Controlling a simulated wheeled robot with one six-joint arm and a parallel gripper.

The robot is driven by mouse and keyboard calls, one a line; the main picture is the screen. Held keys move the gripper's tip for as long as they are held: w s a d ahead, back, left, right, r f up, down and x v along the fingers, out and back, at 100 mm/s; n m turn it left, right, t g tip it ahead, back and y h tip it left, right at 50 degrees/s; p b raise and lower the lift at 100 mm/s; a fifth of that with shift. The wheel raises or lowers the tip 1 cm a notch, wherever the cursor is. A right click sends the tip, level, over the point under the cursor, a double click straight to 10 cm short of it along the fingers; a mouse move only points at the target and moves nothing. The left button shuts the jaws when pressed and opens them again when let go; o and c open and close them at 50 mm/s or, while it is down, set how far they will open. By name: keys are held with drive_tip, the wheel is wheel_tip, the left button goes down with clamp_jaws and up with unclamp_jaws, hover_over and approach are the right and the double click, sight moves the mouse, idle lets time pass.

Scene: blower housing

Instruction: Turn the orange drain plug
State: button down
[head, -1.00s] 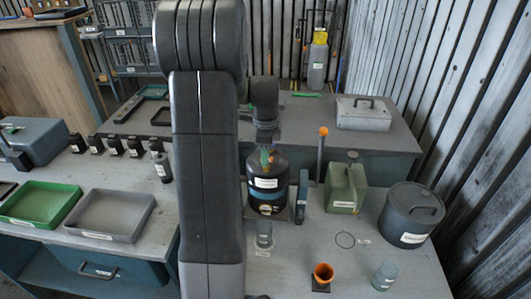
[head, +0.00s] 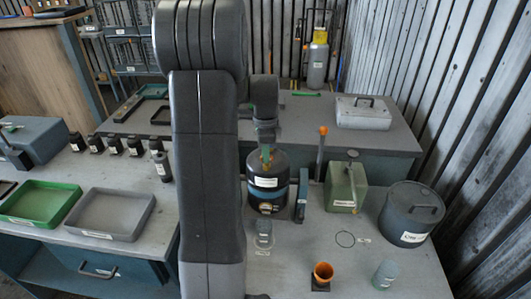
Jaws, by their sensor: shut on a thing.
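The black blower housing (head: 281,194), a drum with a blue band and white labels, stands upright on the front table, partly behind my arm. My gripper (head: 266,158) points down at the top of the housing, with a green part showing at its fingers. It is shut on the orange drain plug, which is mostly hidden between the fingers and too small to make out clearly. I cannot tell how far the plug is turned.
An orange-tipped post (head: 321,155), a green can (head: 346,190) and a grey lidded pot (head: 408,215) stand to the right. An orange cup (head: 323,272) and a small grey jar (head: 385,275) are in front. Trays (head: 105,214) lie left.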

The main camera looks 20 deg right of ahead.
drive_tip(key=n, duration=0.4)
drive_tip(key=shift+s+n, duration=0.1)
drive_tip(key=shift+n, duration=0.2)
drive_tip(key=n, duration=0.3)
drive_tip(key=shift+n, duration=0.4)
drive_tip(key=n, duration=0.4)
drive_tip(key=shift+s+b, duration=0.1)
drive_tip(key=shift+b, duration=0.2)
drive_tip(key=n, duration=0.4)
drive_tip(key=shift+d, duration=0.15)
drive_tip(key=n, duration=0.7)
drive_tip(key=shift+d, duration=0.1)
drive_tip(key=n, duration=0.4)
drive_tip(key=shift+d+n, duration=0.1)
drive_tip(key=shift+n, duration=1.8)
drive_tip(key=shift+r, duration=0.1)
